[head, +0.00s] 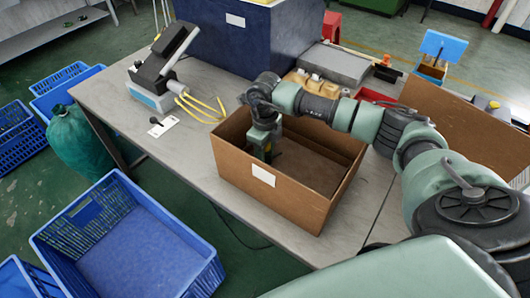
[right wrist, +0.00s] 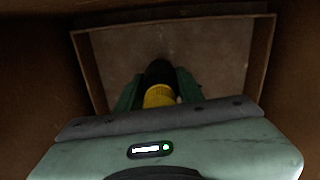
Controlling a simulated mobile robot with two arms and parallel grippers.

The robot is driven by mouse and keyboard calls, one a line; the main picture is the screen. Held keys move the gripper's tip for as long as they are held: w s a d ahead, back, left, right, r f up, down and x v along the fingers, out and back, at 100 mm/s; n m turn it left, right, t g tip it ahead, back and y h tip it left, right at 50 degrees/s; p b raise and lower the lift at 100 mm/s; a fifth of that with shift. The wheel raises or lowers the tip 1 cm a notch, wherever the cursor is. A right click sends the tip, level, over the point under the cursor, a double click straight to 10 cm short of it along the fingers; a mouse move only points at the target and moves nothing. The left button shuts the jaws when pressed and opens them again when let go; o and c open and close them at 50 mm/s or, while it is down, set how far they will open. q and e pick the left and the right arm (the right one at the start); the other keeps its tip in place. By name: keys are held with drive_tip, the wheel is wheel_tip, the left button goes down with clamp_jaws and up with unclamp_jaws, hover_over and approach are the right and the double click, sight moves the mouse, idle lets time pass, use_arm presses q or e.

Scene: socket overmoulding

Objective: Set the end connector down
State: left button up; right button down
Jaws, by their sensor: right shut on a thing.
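My right gripper (head: 262,152) reaches down into an open brown cardboard box (head: 318,210) on the grey table. In the right wrist view my right gripper (right wrist: 158,88) is shut on the end connector (right wrist: 158,97), a part with a yellow body and a dark end. The connector points down toward the box floor (right wrist: 205,62). Whether it touches the floor cannot be told. In the head view the connector is hidden by the gripper and the box wall. My left gripper is not in view.
A grey and black machine (head: 160,75) with yellow cables (head: 205,105) stands at the table's left. A small white plate with a black part (head: 160,126) lies near it. Blue crates (head: 135,250) stand on the floor at left. Another cardboard box (head: 460,115) is at right.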

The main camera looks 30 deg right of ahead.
drive_tip(key=shift+f, duration=0.15)
drive_tip(key=c, duration=0.9)
unclamp_jaws()
drive_tip(key=shift+r, duration=0.7)
wheel_tip(320, 180, up, 10)
drive_tip(key=shift+f+b, duration=0.15)
drive_tip(key=shift+b, duration=0.8)
drive_tip(key=shift+r, duration=0.7)
